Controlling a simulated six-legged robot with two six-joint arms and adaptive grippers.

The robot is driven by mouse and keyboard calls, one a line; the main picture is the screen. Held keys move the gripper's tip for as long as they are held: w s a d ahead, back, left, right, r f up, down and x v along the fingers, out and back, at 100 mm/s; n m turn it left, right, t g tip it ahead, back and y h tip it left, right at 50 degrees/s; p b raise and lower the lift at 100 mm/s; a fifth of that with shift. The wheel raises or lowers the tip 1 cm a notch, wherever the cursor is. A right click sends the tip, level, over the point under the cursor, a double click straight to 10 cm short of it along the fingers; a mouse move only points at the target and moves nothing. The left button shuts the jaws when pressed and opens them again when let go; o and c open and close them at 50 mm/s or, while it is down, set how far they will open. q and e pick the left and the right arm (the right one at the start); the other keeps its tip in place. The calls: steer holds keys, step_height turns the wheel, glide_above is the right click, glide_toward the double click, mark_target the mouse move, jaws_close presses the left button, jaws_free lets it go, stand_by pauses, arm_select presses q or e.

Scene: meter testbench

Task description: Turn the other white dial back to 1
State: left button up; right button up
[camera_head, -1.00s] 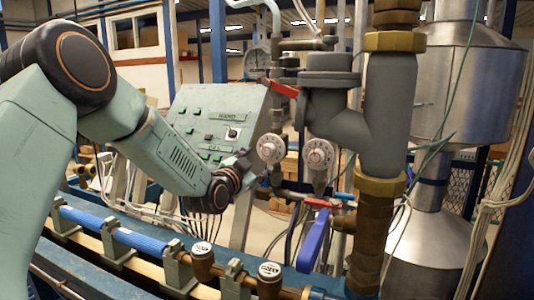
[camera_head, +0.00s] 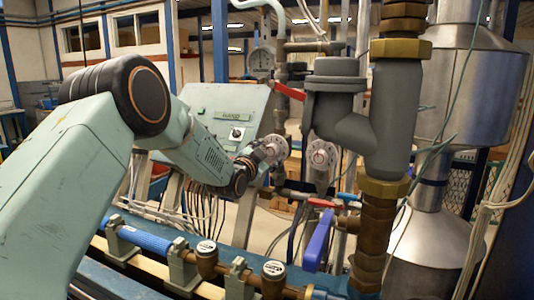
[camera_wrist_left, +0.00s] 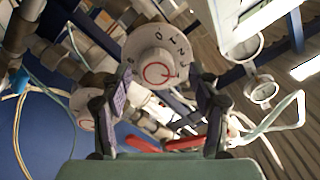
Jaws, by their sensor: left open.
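Two white dials with red rings stand side by side on the pipework: a left one (camera_head: 277,147) and a right one (camera_head: 321,155). My left gripper (camera_head: 262,153) is at the left dial, reaching it from the left and partly covering it. In the left wrist view a white dial (camera_wrist_left: 155,60) with dark numerals sits ahead between the open fingers (camera_wrist_left: 161,85). A gap shows between the fingers and its face sides; contact is unclear. A second white dial (camera_wrist_left: 80,110) is partly hidden behind the left finger. My right gripper is out of view.
A thick grey pipe (camera_head: 394,120) stands right of the dials. A red lever (camera_head: 289,91) is above and a blue lever (camera_head: 318,240) below. A sloped control panel (camera_head: 230,108) is behind my left arm. A round gauge (camera_head: 260,61) stands behind.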

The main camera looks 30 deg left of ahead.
arm_select(q)
steer(key=shift+d+r, duration=0.1)
steer(key=shift+d, duration=0.05)
steer(key=shift+w+d+f, duration=0.1)
steer(key=shift+w+f, duration=0.1)
steer(key=shift+w, duration=0.2)
steer(key=shift+w+f, duration=0.15)
steer(key=shift+w, duration=0.05)
steer(key=shift+c, duration=0.2)
steer(key=shift+a+f, duration=0.1)
steer(key=shift+a, duration=0.1)
steer(key=shift+c, duration=1.6)
steer(key=shift+s+r, duration=0.3)
steer(key=shift+s, duration=0.1)
steer(key=shift+c, duration=1.4)
steer(key=shift+w+d, duration=0.1)
steer(key=shift+d, duration=0.05)
steer(key=c, duration=0.3)
steer(key=shift+c, duration=1.2)
steer(key=shift+r, duration=0.1)
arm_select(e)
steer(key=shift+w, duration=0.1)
